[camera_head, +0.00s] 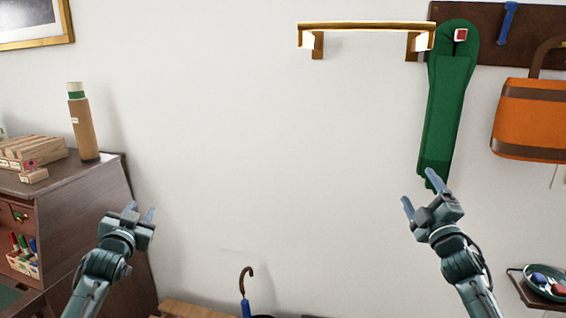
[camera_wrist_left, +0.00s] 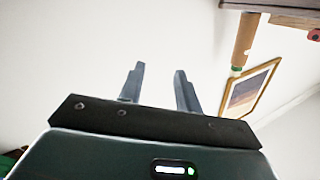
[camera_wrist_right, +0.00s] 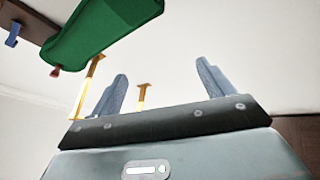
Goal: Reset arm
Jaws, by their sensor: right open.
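My left gripper (camera_head: 140,213) is raised in front of the white wall, just right of the wooden cabinet. Its fingers stand apart with nothing between them in the left wrist view (camera_wrist_left: 160,88). My right gripper (camera_head: 420,190) is raised at the right, near the lower end of a hanging green item. Its fingers are apart and empty in the right wrist view (camera_wrist_right: 160,92). I cannot tell whether the right gripper touches the green item (camera_head: 450,100).
A gold rail (camera_head: 365,25) is on the wall. An orange bag (camera_head: 530,118) hangs at right. The cabinet (camera_head: 85,180) at left bears a brown bottle (camera_head: 83,125) and wooden blocks (camera_head: 30,150). A cane-like handle (camera_head: 245,285) stands below. A tray (camera_head: 545,283) is lower right. The middle is clear.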

